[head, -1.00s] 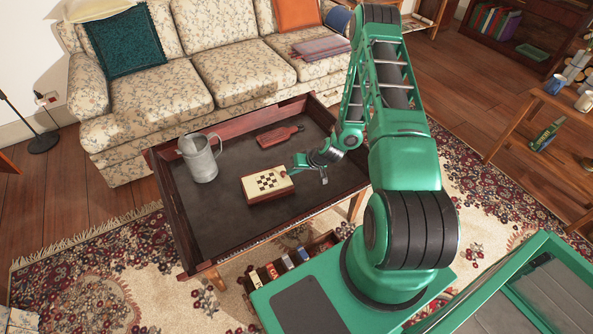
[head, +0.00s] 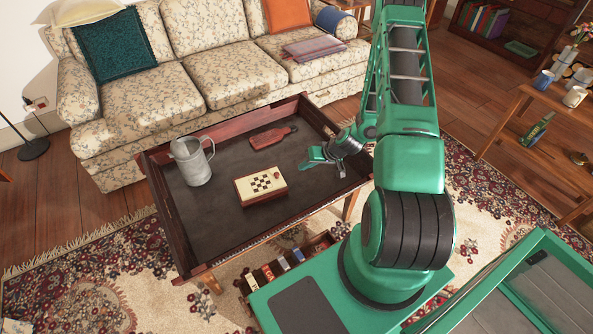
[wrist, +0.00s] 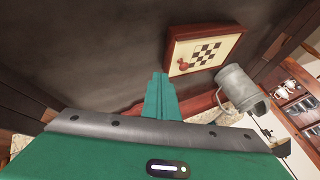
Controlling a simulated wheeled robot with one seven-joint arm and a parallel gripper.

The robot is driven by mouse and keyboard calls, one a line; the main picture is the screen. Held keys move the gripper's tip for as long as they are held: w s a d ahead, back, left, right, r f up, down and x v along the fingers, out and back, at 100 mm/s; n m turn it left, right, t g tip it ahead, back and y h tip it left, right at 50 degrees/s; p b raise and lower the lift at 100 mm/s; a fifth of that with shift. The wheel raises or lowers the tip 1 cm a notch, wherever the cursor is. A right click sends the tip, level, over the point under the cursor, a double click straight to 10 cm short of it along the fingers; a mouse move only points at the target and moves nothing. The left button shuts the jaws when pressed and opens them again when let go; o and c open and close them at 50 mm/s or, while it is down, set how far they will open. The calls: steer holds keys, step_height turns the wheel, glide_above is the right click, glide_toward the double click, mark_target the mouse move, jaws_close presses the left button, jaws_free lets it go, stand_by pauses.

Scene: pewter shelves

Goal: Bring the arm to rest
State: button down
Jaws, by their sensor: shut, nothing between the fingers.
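My gripper (head: 318,162) is shut and empty. It hangs above the right part of the dark tray table (head: 215,225), to the right of the chess box. In the wrist view my gripper's closed fingers (wrist: 160,98) point toward the tray floor, apart from every object. My green arm reaches from its base at the lower right over the table's right side.
On the table stand a grey metal pitcher (head: 192,163), a chess box (head: 261,186) with a small red piece on it, and a red paddle-shaped board (head: 272,137). A floral sofa (head: 215,80) is behind. A wooden shelf (head: 530,110) with mugs stands right.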

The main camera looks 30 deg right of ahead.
steer(key=shift+v, duration=1.6)
steer(key=s+r+g+h, duration=0.1)
steer(key=s+r, duration=0.2)
steer(key=r, duration=0.5)
steer(key=s+r+n+g+h, duration=0.15)
steer(key=s+r, duration=0.25)
steer(key=r, duration=0.4)
steer(key=s+r+m+g, duration=0.1)
steer(key=s+r+g, duration=0.15)
steer(key=r, duration=0.55)
steer(key=s+a+r+m, duration=0.1)
steer(key=s+r+m, duration=0.1)
steer(key=s+r, duration=0.5)
steer(key=s+a+r+m+g, duration=0.1)
steer(key=s+a+r, duration=0.1)
steer(key=s+r, duration=0.6)
steer(key=s+h, duration=0.1)
steer(key=s, duration=0.5)
steer(key=shift+s+r+m, duration=0.15)
steer(key=shift+s+m, duration=0.1)
steer(key=shift+m, duration=0.1)
